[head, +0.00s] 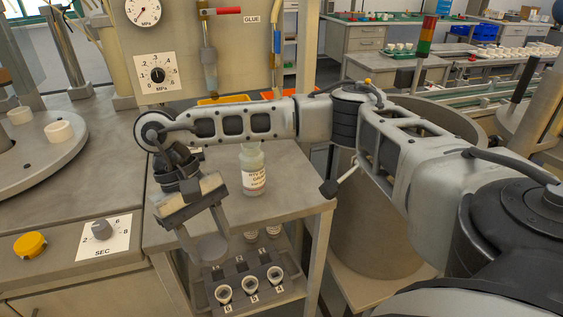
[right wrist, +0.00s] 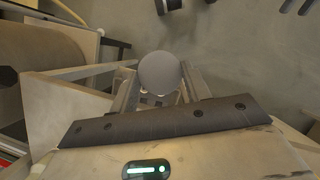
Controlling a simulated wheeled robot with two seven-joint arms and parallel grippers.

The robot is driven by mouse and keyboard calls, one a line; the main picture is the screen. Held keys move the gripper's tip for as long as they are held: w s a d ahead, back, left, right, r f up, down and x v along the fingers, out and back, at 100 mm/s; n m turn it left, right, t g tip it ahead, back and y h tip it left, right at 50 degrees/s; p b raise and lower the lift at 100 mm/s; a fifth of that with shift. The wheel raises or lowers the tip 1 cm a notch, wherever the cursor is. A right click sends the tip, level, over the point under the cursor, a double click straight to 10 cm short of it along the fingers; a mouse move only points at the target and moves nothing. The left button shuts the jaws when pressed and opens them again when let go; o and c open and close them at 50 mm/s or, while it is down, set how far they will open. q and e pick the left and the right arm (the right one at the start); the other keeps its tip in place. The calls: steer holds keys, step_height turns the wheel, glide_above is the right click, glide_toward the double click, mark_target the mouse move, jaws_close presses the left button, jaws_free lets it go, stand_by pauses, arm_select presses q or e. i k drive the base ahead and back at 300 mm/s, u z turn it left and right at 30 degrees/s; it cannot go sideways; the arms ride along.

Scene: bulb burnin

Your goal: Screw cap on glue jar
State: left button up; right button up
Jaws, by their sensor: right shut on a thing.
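The glue jar (head: 254,172), pale and translucent with a white printed label, stands upright on the small metal side table. My arm passes in front of its top, so its mouth is mostly hidden. My right gripper (head: 211,246) is at the table's front left, pointing down, left of and nearer than the jar. It is shut on a grey round cap (right wrist: 159,73), seen face-on between the fingers in the right wrist view. The cap is apart from the jar. My left gripper is not in view.
The side table (head: 293,185) is clear right of the jar. A bench with a yellow button (head: 30,245) and dial (head: 101,230) is at left.

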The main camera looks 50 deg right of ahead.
mark_target(252, 158)
steer(key=z, duration=0.5)
steer(key=k, duration=1.15)
steer(key=z, duration=0.7)
steer(key=i, duration=0.75)
steer(key=u, duration=0.3)
